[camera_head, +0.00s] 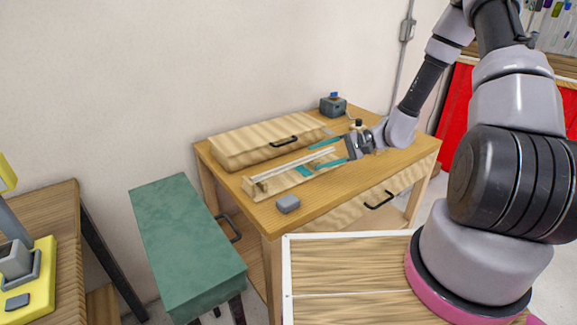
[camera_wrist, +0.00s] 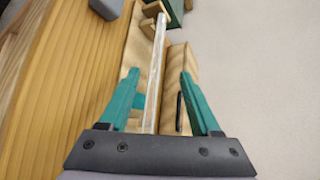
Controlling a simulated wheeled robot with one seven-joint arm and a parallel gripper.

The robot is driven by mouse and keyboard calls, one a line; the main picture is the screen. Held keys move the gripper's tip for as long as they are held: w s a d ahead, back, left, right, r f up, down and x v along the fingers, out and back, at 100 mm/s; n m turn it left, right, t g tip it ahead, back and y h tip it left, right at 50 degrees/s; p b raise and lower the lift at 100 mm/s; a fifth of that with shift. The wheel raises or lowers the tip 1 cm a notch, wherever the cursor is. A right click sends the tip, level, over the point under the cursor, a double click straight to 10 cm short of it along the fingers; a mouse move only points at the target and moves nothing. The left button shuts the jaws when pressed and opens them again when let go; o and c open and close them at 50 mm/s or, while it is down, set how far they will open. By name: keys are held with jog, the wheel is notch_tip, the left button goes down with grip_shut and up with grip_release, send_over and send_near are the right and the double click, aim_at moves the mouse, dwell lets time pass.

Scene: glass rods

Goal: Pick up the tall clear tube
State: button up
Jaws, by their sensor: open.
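The tall clear tube (camera_head: 290,164) lies lengthwise along a low wooden rack (camera_head: 262,188) on the wooden table. In the wrist view the tube (camera_wrist: 155,75) runs from between my fingers toward a notched wooden end support (camera_wrist: 152,10). My gripper (camera_head: 314,157) is open, with its teal fingers reaching over the rack. In the wrist view my gripper (camera_wrist: 159,72) has one finger on each side of the tube, with gaps on both sides. The fingers do not appear to touch it. The height between fingertips and tube is hard to tell.
A wooden drawer box (camera_head: 265,143) with a black handle stands behind the rack. A grey block (camera_head: 288,203) lies at the table's front edge. A dark device (camera_head: 333,105) stands at the back. A green stool (camera_head: 185,245) stands left of the table (camera_head: 330,205).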

aim_at(281, 170)
jog(key=shift+a+f, duration=0.5)
jog(key=shift+f, duration=0.35)
jog(key=x, duration=1)
jog(key=shift+w+a+r, duration=0.15)
jog(key=shift+a, duration=0.2)
grip_shut()
